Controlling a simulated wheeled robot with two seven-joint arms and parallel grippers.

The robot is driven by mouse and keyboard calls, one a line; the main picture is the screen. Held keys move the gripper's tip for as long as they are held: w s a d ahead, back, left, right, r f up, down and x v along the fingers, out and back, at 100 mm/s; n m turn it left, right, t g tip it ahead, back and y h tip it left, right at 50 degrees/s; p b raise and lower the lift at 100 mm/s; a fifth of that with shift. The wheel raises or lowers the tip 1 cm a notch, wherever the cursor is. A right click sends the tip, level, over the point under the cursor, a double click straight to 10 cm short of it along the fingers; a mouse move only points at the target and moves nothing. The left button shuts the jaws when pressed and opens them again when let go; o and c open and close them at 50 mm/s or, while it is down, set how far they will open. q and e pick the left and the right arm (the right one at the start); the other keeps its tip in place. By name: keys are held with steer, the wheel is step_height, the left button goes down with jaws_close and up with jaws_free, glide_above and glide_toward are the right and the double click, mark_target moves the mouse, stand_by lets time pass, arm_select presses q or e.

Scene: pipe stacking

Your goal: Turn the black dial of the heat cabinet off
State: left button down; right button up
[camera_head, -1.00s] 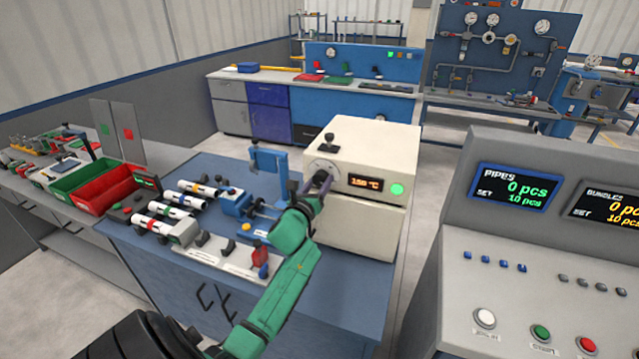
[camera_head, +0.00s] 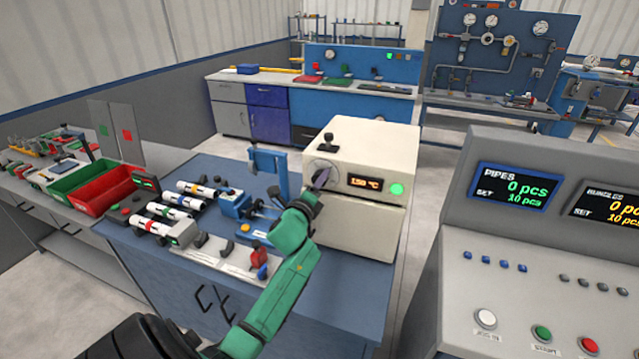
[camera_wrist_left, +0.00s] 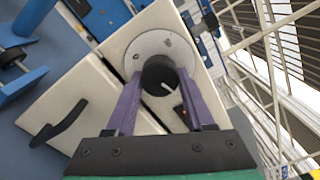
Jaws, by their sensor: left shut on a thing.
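The heat cabinet (camera_head: 350,218) is a cream box on the blue bench, with an orange display (camera_head: 367,183) and a lit green round lamp (camera_head: 397,189) on its front. Its black dial (camera_wrist_left: 160,84) shows in the left wrist view, on a round light grey plate (camera_wrist_left: 150,42), with a white mark on its face. My left gripper (camera_wrist_left: 160,92) has its purple fingers on both sides of the dial, shut on it. In the head view my left gripper (camera_head: 320,180) covers most of the dial. My right gripper is not in view.
Red and green bins (camera_head: 90,188) are farther left. A grey control console (camera_head: 545,250) fills the right side.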

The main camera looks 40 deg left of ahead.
arm_select(q)
steer(key=n, duration=0.5)
steer(key=shift+n, duration=0.3)
steer(key=n+p, duration=0.1)
steer(key=n, duration=0.3)
steer(key=shift+r, duration=0.15)
steer(key=n+p, duration=0.1)
steer(key=n, duration=0.4)
steer(key=shift+r, duration=0.1)
steer(key=n+p, duration=0.1)
steer(key=n, duration=0.3)
steer(key=shift+a+n+p, duration=0.1)
steer(key=shift+n+p, duration=0.2)
steer(key=shift+p, duration=0.05)
steer(key=n+p, duration=0.1)
steer(key=n, duration=0.4)
steer(key=shift+s+a+p, duration=0.1)
steer(key=shift+p, duration=0.2)
steer(key=n+p, duration=0.1)
steer(key=n, duration=0.8)
steer(key=n+p, duration=0.1)
steer(key=n, duration=0.4)
steer(key=shift+a+f+p, duration=0.15)
steer(key=shift+f+p, duration=0.15)
steer(key=shift+p, duration=0.05)
